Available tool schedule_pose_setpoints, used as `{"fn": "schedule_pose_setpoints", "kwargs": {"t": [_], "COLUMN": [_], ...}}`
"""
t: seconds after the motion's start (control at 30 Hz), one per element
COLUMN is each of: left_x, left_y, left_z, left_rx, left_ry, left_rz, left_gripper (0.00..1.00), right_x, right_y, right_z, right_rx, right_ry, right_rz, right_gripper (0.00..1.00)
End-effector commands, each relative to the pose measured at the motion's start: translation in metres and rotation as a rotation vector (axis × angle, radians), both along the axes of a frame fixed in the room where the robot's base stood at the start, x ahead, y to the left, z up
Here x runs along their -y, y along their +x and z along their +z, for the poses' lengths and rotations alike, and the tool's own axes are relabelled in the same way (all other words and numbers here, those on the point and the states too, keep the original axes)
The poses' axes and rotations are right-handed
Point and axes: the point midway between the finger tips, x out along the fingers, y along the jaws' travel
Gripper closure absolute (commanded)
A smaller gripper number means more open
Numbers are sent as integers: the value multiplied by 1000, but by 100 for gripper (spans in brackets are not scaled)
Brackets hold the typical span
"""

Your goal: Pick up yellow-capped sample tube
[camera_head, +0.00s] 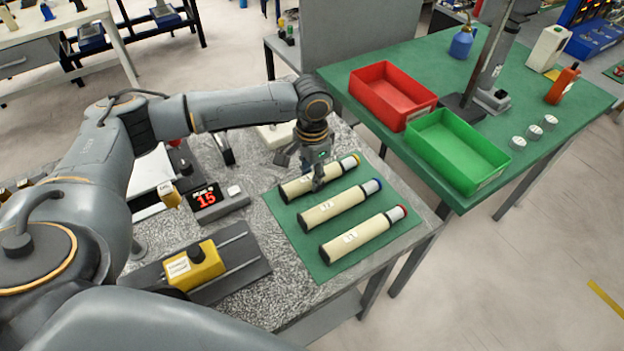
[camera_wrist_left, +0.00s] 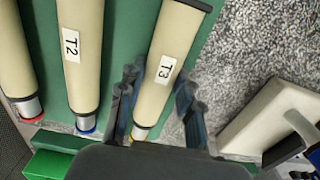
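The yellow-capped tube (camera_head: 317,178) is a cream cylinder lying on a green mat (camera_head: 316,258), farthest of three parallel tubes. In the left wrist view this tube (camera_wrist_left: 172,50) carries the label T3, and its yellow cap (camera_wrist_left: 140,133) shows low in the picture. My left gripper (camera_head: 303,168) is over the tube's middle, pointing down. In the left wrist view its two fingers (camera_wrist_left: 160,88) stand on either side of the tube, apart and close to its sides; firm contact cannot be seen. My right gripper is not in view.
A blue-capped tube (camera_head: 335,207) and a red-capped tube (camera_head: 358,238) lie beside it. A display box (camera_head: 218,204) and a yellow block (camera_head: 196,268) stand to the left. A red bin (camera_head: 392,97) and green bin (camera_head: 458,150) stand on the table behind.

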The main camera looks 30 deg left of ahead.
Motion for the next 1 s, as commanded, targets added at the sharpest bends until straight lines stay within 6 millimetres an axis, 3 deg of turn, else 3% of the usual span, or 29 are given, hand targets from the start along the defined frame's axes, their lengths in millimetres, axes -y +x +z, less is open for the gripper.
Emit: {"fn": "schedule_pose_setpoints", "kwargs": {"t": [0.37, 0.57, 0.7, 1.0], "left_x": [0, 0, 1, 29], "left_y": [0, 1, -1, -46], "left_z": [1, 13, 35, 95], "left_rx": [1, 3, 4, 6], "left_ry": [-1, -2, -3, -2], "left_rz": [0, 0, -1, -5], "left_gripper": [100, 100, 100, 100], "right_x": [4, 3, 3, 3], "right_y": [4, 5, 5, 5], "right_z": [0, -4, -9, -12], "right_rx": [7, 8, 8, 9], "right_ry": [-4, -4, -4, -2], "right_rz": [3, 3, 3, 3], "right_gripper": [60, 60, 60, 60]}}
